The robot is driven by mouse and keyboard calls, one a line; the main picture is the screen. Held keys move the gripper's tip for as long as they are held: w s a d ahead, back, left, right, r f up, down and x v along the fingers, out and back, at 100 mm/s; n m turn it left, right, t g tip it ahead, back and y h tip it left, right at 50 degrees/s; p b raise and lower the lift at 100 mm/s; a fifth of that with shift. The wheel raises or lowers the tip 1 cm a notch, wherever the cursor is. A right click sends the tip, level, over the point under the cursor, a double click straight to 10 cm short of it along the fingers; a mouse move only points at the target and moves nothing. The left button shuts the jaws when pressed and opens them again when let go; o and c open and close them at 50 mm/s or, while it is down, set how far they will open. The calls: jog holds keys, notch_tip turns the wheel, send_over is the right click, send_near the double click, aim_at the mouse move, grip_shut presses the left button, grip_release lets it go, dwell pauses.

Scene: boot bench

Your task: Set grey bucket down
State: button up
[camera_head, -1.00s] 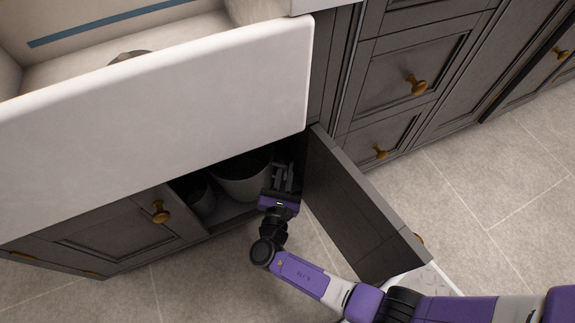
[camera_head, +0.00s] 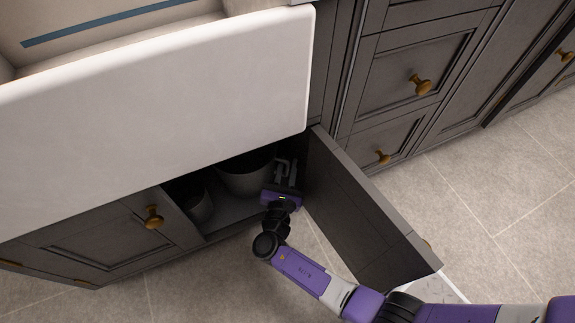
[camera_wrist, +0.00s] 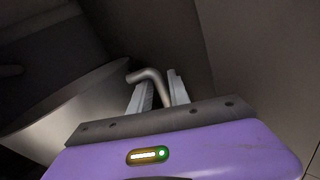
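The grey bucket (camera_head: 246,180) is inside the open lower cabinet, under the white sink front, which hides part of its top. In the wrist view its pale curved side and rim (camera_wrist: 60,105) are at the left. My gripper (camera_head: 286,172) is at the bucket's right side, inside the cabinet opening. In the wrist view a bent grey bar (camera_wrist: 150,78), seemingly the bucket's handle, runs between the two fingers (camera_wrist: 160,95), which appear closed on it. Whether the bucket's base touches the cabinet floor is hidden.
A smaller dark container (camera_head: 194,203) stands left of the bucket. The open cabinet door (camera_head: 360,215) stands close to the right of my gripper and arm. The left door (camera_head: 110,235) is shut. The tiled floor (camera_head: 500,190) is clear at the right.

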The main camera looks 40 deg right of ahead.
jog(key=shift+r, duration=0.1)
jog(key=shift+s+a, duration=0.25)
jog(key=shift+a, duration=0.05)
jog(key=p+v, duration=0.3)
jog(key=v, duration=0.8)
jog(key=shift+p, duration=0.35)
jog(key=shift+s, duration=0.1)
jog(key=o, duration=1.7)
jog(key=shift+a+r, duration=0.1)
jog(key=shift+a, duration=0.05)
